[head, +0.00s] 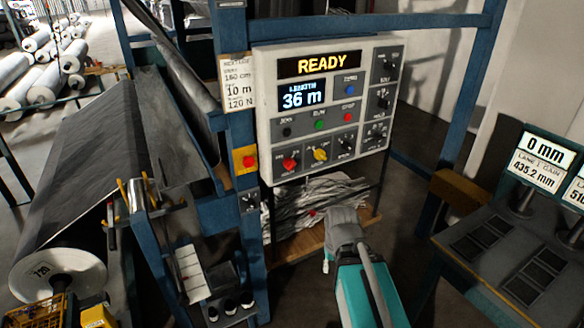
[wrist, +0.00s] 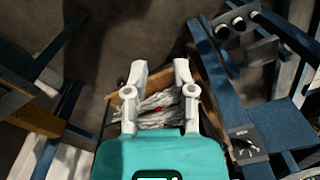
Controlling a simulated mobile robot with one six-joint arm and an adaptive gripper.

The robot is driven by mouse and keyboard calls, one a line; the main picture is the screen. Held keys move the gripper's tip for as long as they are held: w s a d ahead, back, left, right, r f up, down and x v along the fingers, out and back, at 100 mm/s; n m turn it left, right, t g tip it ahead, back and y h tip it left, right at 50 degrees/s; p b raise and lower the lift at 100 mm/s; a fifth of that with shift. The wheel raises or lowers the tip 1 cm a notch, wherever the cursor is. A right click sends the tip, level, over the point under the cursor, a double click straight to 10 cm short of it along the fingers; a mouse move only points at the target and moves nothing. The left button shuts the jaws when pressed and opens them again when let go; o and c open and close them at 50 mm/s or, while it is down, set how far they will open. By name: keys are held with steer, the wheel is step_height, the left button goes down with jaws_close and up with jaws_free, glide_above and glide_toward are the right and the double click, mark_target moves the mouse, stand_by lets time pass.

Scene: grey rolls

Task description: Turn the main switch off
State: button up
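A white control panel (head: 263,115) hangs on the blue frame in the head view, its display lit with READY and 36 m. Its lower row holds a red rotary knob (head: 290,162), a yellow knob (head: 320,154) and a black knob (head: 346,144). A small dark rotary switch (head: 250,201) sits on the blue post below a red button; a similar black knob (wrist: 243,141) shows in the wrist view. The labels are too small to tell which is the main switch. My gripper (wrist: 160,66) is open and empty, below the panel and pointing over a scrap bin.
A wooden bin of pale scraps (head: 310,205) stands under the panel. A red button on a yellow plate (head: 249,161) is on the post. A shelf with dark knobs (head: 228,305) is at lower left, a grey roll (head: 60,270) beyond. A console (head: 505,260) stands right.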

steer(key=o, duration=0.6)
steer(key=w+a+m+t+y+b, duration=0.1)
steer(key=w+a+m+t+y, duration=0.1)
steer(key=w+a+m+y, duration=0.1)
steer(key=shift+w+a+m+t, duration=0.3)
steer(key=shift+w+a+m, duration=0.2)
steer(key=shift+w+a, duration=0.3)
steer(key=m+t+y+b, duration=0.4)
steer(key=m+t, duration=1)
steer(key=m, duration=1.3)
glide_toward(291, 164)
steer(key=v, duration=0.4)
steer(key=shift+d+f, duration=0.1)
steer(key=shift+f, duration=0.15)
steer(key=x, duration=1.4)
steer(key=shift+f, duration=0.2)
steer(key=c, duration=1.2)
